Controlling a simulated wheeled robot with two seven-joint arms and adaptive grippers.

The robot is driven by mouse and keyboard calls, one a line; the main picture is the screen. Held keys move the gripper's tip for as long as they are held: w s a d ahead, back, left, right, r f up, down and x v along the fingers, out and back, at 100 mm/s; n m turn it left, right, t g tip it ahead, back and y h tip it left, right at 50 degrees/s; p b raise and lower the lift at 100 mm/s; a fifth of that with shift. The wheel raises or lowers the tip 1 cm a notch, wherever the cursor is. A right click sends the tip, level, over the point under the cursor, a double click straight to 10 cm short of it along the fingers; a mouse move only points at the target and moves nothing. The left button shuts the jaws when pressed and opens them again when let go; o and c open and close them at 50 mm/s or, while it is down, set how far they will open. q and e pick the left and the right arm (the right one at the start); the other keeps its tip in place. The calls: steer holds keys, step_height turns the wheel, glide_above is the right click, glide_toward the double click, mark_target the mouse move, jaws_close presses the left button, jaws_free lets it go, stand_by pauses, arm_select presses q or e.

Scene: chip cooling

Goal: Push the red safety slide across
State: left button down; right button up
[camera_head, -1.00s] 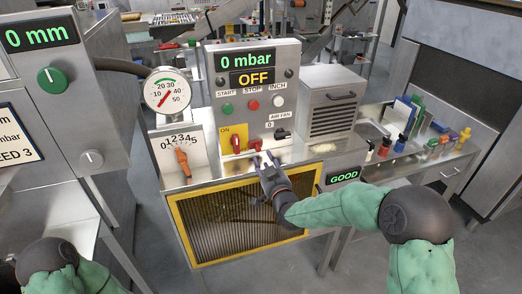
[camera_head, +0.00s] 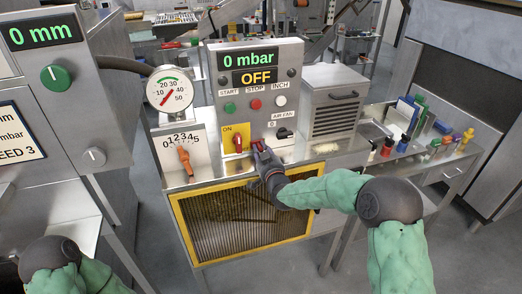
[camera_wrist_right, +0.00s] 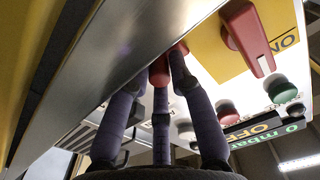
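The red safety slide (camera_head: 257,144) is a small red piece low on the front of the grey control box (camera_head: 295,70), just right of the red switch on the yellow ON plate. My right gripper (camera_head: 260,150) reaches it from below and the right, and partly covers it. In the right wrist view, the fingers (camera_wrist_right: 160,75) come together around a red piece (camera_wrist_right: 162,68). Whether they are closed on it or only straddle it is unclear. The display (camera_head: 253,78) reads OFF. Only a part of my left arm shows at the lower left; its gripper is out of view.
The red rotary switch (camera_head: 237,143) on the yellow plate is close to the left; it also shows in the wrist view (camera_wrist_right: 248,38). The air fan knob (camera_head: 285,133) is close to the right. An orange lever (camera_head: 185,158) stands further left. A yellow-framed grille (camera_head: 245,253) is below.

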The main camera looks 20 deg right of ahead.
jaws_close()
steer(key=shift+a+b, duration=0.6)
steer(key=shift+a, duration=1.15)
steer(key=shift+d, duration=0.1)
steer(key=o, duration=0.8)
jaws_free()
steer(key=shift+c, duration=0.2)
